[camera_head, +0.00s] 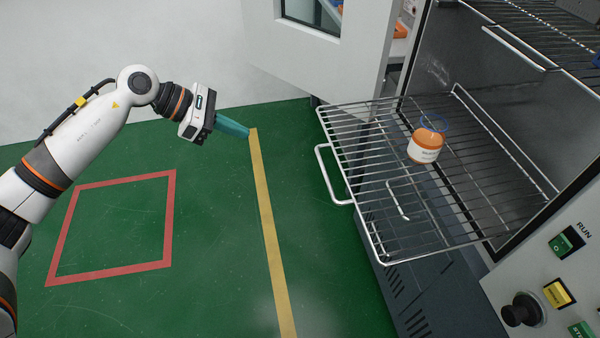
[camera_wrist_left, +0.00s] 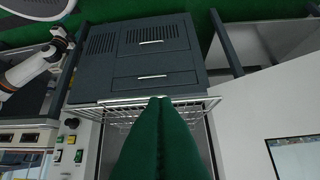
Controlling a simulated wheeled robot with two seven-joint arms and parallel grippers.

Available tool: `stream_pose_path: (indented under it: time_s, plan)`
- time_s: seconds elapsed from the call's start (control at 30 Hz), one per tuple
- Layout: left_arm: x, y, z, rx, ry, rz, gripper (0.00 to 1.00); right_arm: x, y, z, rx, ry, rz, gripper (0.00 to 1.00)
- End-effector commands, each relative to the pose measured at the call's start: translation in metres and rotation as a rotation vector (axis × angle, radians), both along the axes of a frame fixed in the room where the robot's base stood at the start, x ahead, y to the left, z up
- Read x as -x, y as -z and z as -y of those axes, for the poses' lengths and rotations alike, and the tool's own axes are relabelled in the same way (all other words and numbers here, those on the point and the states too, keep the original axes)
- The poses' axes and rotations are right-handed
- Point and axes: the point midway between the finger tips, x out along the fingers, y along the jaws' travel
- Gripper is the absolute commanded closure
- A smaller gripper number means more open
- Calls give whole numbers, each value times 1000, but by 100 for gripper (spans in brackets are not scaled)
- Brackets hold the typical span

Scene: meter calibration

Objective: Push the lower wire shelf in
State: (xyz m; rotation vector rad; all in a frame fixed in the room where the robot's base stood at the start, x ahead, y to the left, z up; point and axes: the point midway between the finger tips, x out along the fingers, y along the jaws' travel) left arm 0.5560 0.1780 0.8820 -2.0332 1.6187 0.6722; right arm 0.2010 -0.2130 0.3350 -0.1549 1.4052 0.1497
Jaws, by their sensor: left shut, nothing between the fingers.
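The lower wire shelf (camera_head: 375,215) is pulled out of the open chamber, with its front handle (camera_head: 334,180) facing left.
The upper wire rack (camera_head: 535,30) is at top right. The chamber's open door (camera_head: 310,50) stands behind. The control panel (camera_head: 550,285) with a black knob (camera_head: 520,310) is at lower right. Green floor (camera_head: 210,250) left of the shelf is clear, with a yellow line (camera_head: 268,220).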

Motion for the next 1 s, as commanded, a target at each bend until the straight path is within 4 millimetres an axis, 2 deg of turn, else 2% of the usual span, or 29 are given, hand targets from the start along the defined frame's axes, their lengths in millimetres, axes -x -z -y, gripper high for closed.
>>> stream_pose_path:
  time_s: [0.03, 0.2, 0.37, 0.8, 1.0]
  plan:
    - [-1, 14, 4, 47, -18, -5, 100, -5, 14, -1, 0, 1, 6, 19]
    - [-3, 11, 12, 137, -53, -15, 100, -14, 12, -2, -1, 3, 10, 19]
    - [-6, 13, 23, 147, -55, -18, 100, -13, 10, -2, -1, 3, 8, 19]
    - [-26, 60, 97, 143, -53, -18, 100, -3, 18, -1, 0, 1, 0, 19]
    - [-33, 67, 122, 142, -55, -17, 100, 3, 22, 1, 1, -1, -3, 19]
